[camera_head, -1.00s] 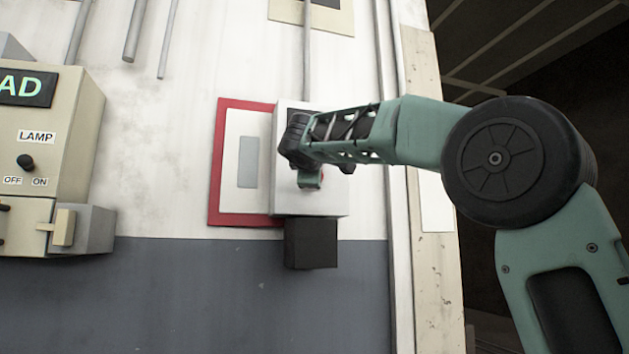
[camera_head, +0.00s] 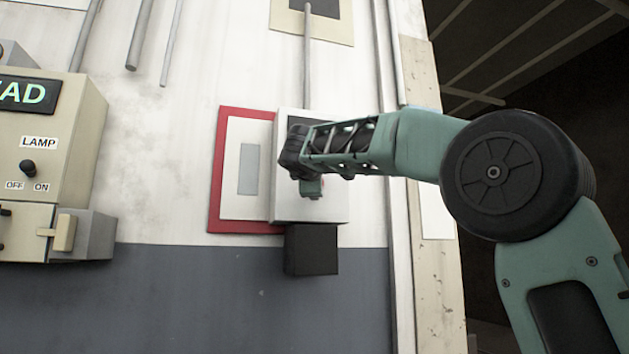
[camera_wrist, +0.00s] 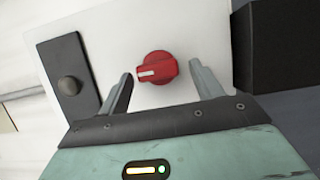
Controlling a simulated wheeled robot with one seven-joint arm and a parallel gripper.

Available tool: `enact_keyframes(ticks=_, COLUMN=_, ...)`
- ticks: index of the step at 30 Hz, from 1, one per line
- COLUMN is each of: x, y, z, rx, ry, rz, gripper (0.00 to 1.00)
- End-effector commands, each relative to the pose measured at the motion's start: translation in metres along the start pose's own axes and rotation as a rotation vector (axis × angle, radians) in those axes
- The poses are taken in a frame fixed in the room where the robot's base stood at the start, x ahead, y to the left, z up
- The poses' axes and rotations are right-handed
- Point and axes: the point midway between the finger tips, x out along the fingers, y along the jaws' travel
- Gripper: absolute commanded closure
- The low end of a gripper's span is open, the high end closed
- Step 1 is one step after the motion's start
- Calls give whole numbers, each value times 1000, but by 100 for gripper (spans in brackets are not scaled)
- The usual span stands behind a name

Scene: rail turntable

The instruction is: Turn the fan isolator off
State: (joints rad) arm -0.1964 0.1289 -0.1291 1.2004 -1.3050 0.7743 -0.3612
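The fan isolator is a pale box (camera_head: 337,207) on the wall; my arm hides most of its front in the head view. In the wrist view, a red rotary knob (camera_wrist: 158,70) with a white pointer mark sits on its pale face (camera_wrist: 112,30). The pointer lies roughly level, toward the picture's left. My gripper (camera_wrist: 166,82) is open, with one finger on each side of the knob and gaps showing between.
A black plate with a round button (camera_wrist: 70,86) is beside the knob. A black box (camera_head: 311,250) hangs under the isolator. A red-framed panel (camera_head: 230,222) adjoins it. At left is a lamp control box (camera_head: 75,130) with a switch (camera_head: 27,168). A conduit (camera_head: 307,60) runs above.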

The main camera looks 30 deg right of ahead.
Motion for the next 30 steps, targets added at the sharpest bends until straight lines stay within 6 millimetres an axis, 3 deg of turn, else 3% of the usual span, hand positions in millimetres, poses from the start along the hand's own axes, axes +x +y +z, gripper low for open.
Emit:
enact_keyframes(ticks=5, x=-2, y=0, z=0, rx=1, ry=0, rz=1, gripper=35)
enact_keyframes(ticks=10, x=-20, y=0, z=0, rx=2, ry=2, rz=2, gripper=35)
enact_keyframes(ticks=24, x=-126, y=-1, z=0, rx=2, ry=4, rz=1, gripper=35)
enact_keyframes(ticks=30, x=-159, y=0, z=0, rx=1, ry=2, rz=1, gripper=35)
